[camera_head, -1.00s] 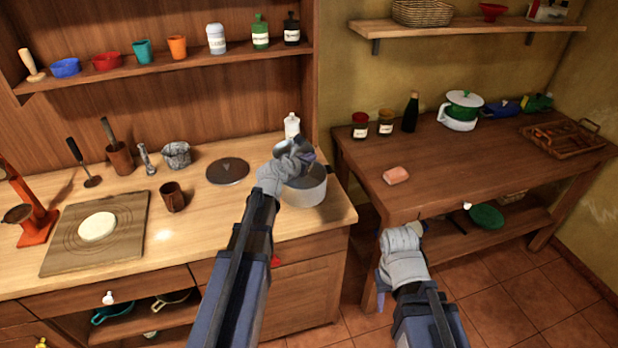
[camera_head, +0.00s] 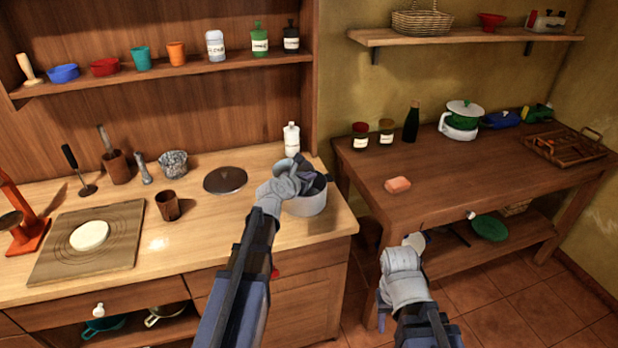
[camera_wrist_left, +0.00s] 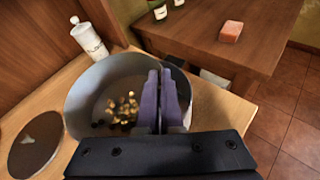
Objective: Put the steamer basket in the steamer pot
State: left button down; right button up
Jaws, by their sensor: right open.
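A grey round vessel (camera_head: 306,204) stands on the counter near its right end. The left wrist view looks into the vessel (camera_wrist_left: 92,95), whose floor shows gold and dark spots like holes; it looks like the steamer basket. My left gripper (camera_head: 315,180) is at its right side; in the left wrist view its fingers (camera_wrist_left: 161,90) are close together at the vessel's wall, and whether they grip it is unclear. A white and green lidded pot (camera_head: 460,127) is on the right table; I cannot tell if it is the steamer pot. My right gripper (camera_head: 402,256) is open, before this table.
A dark round lid (camera_head: 225,180) lies left of the vessel, and a white bottle (camera_head: 291,140) stands behind it. Two jars (camera_head: 361,135), a dark bottle (camera_head: 411,122) and a pink block (camera_head: 398,184) are on the right table (camera_head: 455,170). Its middle is clear.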

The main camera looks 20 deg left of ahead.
pick_arm(q)
jog(key=shift+f, duration=0.35)
jog(key=c, duration=1.1)
grip_release()
jog(key=shift+r, duration=0.1)
jog(key=shift+r, duration=0.25)
jog(key=shift+r+p, duration=0.45)
jog(key=shift+p, duration=0.1)
jog(key=p+v, duration=0.1)
jog(key=v, duration=0.3)
jog(key=p+v, duration=0.1)
jog(key=v, duration=0.2)
jog(key=p+v, duration=0.2)
jog(key=v, duration=0.2)
jog(key=shift+s+a+f, duration=0.1)
jog(key=shift+s+a, duration=0.05)
jog(key=shift+s, duration=0.3)
